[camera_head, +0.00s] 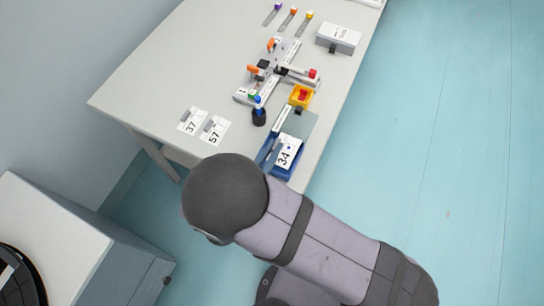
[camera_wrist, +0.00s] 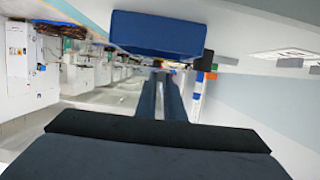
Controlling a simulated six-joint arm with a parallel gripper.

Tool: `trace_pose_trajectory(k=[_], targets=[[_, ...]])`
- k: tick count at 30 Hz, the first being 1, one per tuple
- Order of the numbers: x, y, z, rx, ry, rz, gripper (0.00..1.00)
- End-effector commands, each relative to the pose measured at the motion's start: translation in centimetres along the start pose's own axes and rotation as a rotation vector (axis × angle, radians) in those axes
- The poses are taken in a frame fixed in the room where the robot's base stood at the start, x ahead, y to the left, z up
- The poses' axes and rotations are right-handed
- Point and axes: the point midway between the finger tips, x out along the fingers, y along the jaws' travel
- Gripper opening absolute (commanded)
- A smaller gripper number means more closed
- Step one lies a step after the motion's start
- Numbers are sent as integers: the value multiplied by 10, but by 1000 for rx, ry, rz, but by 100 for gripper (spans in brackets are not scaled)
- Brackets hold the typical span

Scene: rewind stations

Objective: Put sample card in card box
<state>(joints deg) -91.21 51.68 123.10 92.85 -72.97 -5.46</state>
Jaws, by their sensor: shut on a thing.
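A white sample card marked 34 (camera_head: 287,153) shows at the blue card box (camera_head: 277,170), near the front right edge of the table in the head view. I cannot tell whether it rests in the box or is above it. My gripper (camera_wrist: 160,76) shows in the wrist view with its two dark fingers close together. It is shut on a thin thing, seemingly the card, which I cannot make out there. In the head view my arm hides most of the gripper. A blue block shape, perhaps the card box (camera_wrist: 155,35), fills the top of the wrist view.
Cards 37 (camera_head: 192,121) and 57 (camera_head: 215,130) lie on the table (camera_head: 170,75) left of the box. The table's left part is clear.

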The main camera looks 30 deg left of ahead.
Motion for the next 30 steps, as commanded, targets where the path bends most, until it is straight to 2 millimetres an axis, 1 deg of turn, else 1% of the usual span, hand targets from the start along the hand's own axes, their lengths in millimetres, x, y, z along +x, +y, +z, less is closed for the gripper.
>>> trace_pose_trajectory(k=[9,12,20,21,22,23,30], targets=[[9,0,31,0,-1,0,0],[11,0,37,-1,-5,0,0],[11,1,38,-3,-6,2,0],[11,2,38,-4,-6,2,15],[11,2,38,-4,-6,3,23],[11,2,38,-4,-6,3,27],[11,1,36,-2,-3,1,27]])
